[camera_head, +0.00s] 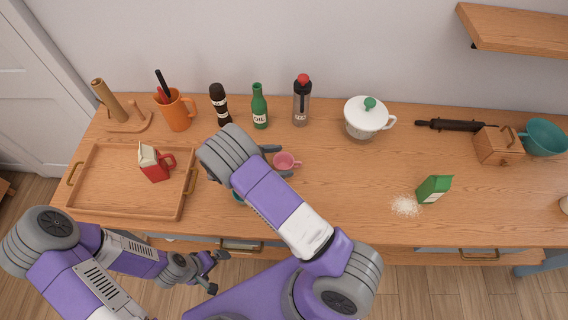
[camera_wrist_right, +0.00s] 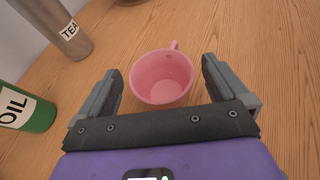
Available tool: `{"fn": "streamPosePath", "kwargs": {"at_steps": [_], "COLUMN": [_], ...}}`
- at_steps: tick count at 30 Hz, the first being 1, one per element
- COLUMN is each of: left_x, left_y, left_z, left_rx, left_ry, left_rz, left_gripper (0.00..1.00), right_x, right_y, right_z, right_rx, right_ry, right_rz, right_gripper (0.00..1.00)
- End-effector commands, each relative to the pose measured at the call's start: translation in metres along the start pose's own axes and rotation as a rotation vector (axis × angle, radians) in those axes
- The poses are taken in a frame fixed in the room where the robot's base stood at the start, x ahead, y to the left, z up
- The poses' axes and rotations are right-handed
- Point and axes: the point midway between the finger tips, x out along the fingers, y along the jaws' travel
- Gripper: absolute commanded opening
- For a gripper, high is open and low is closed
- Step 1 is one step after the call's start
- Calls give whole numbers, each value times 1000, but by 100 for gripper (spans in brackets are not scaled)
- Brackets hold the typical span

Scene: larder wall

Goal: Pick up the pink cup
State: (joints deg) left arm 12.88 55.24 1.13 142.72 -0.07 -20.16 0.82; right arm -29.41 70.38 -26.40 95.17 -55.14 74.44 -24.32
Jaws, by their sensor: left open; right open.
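The pink cup (camera_head: 284,161) stands upright on the wooden counter, in front of the green oil bottle. In the right wrist view the pink cup (camera_wrist_right: 162,78) is empty, with its handle pointing away at the upper right. My right gripper (camera_wrist_right: 170,85) is open, with one finger on each side of the cup and visible gaps to both. In the head view my right gripper (camera_head: 276,158) is mostly hidden behind its own arm, with fingers showing by the cup. My left gripper (camera_head: 218,271) is open and empty, low in front of the counter.
The oil bottle (camera_head: 259,107) and the red-topped bottle (camera_head: 301,102) stand behind the cup. A lidded white pot (camera_head: 366,120) is at right. Counter right of the cup is clear up to the spilled powder (camera_head: 404,206).

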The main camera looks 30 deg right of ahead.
Motion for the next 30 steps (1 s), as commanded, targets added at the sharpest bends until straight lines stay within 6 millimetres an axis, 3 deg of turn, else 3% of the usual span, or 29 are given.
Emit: {"fn": "streamPosePath", "kwargs": {"at_steps": [4, 12, 23, 30], "left_x": [-2, -1, -1, -1], "left_y": [1, 0, 0, 0], "left_z": [0, 0, 0, 0], "left_rx": [0, 0, 0, 0], "left_ry": [0, 0, 0, 0], "left_rz": [0, 0, 0, 0], "left_gripper": [100, 100, 100, 100], "right_x": [16, 19, 19, 18], "right_y": [0, 0, 0, 0], "right_z": [0, -1, 0, 1], "right_rx": [-1, 0, 0, 1], "right_ry": [0, 1, 1, 0], "right_rz": [-1, 1, 1, 1], "right_gripper": [100, 100, 45, 43]}}
